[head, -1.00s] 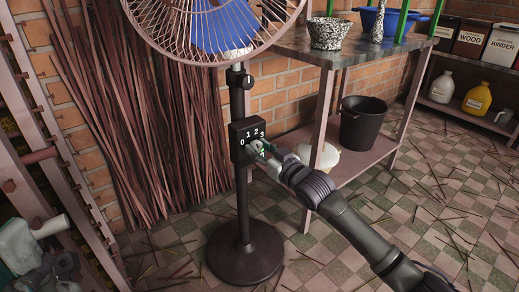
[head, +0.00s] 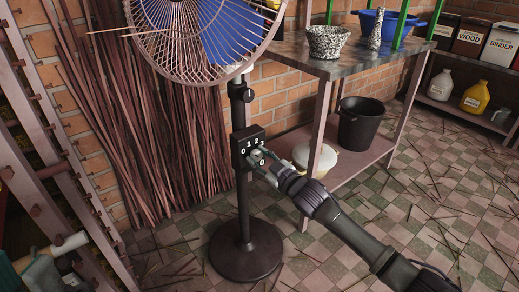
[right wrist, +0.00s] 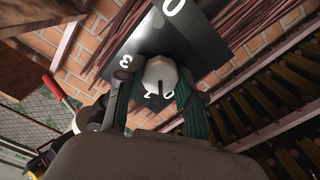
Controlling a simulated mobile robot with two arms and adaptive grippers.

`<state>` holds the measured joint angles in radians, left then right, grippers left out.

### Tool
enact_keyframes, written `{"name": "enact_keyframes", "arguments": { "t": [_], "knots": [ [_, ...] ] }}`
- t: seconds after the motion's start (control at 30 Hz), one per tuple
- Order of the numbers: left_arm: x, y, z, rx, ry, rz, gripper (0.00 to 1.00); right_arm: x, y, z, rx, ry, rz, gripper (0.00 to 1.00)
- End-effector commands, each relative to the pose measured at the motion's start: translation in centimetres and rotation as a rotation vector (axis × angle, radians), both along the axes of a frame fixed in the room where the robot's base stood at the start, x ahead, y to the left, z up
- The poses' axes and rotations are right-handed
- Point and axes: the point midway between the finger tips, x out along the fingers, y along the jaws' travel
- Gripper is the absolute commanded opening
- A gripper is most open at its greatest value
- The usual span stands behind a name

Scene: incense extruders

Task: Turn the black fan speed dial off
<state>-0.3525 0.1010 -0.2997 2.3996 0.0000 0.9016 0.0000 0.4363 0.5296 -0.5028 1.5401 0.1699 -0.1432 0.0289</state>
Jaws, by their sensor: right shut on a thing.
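The pedestal fan stands on a dark pole with a round base. Its dark control box (head: 248,146) carries the digits 0 to 3. My right gripper (head: 258,160) reaches it from the lower right and is shut around the speed dial (right wrist: 161,75). In the right wrist view the dial looks pale grey under the light, with a dark line on it, between my right gripper's fingers (right wrist: 154,92). Digits show around it. I cannot tell surely which digit the dial points to.
A worktable (head: 290,42) with a speckled pot (head: 327,42) stands to the right. A black bucket (head: 361,124) is on its lower shelf. Bundled brown sticks (head: 140,120) lean on the brick wall behind the fan. A rack stands at left. Loose sticks litter the tiled floor.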

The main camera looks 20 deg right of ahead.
Motion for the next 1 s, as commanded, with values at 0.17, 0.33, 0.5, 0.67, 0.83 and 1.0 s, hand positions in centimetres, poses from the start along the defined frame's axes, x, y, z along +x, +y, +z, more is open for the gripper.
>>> {"name": "enact_keyframes", "arguments": {
  "t": [0.17, 0.33, 0.5, 0.67, 0.83, 1.0],
  "knots": [
    [3.7, -0.8, 0.1, 0.066, 0.205, 0.012, 0.40, 0.0, 0.1, 0.2, -0.101, -0.036, 0.001, 0.03],
    [6.9, -1.5, -1.5, 0.128, 0.404, 0.021, 0.40, 0.0, 0.1, 0.1, -0.180, -0.065, 0.001, 0.03],
    [8.8, -1.8, -2.9, 0.168, 0.535, 0.028, 0.40, 0.0, 0.1, 0.0, -0.234, -0.085, 0.001, 0.03],
    [9.8, -1.9, -3.8, 0.189, 0.605, 0.032, 0.40, 0.0, 0.1, 0.0, -0.266, -0.096, 0.001, 0.03],
    [10.1, -1.9, -4.2, 0.197, 0.632, 0.034, 0.40, 0.0, 0.1, -0.1, -0.278, -0.102, 0.002, 0.03],
    [10.1, -1.9, -4.3, 0.198, 0.634, 0.034, 0.40, 0.0, 0.1, -0.1, -0.280, -0.102, 0.002, 0.03]
  ]
}}
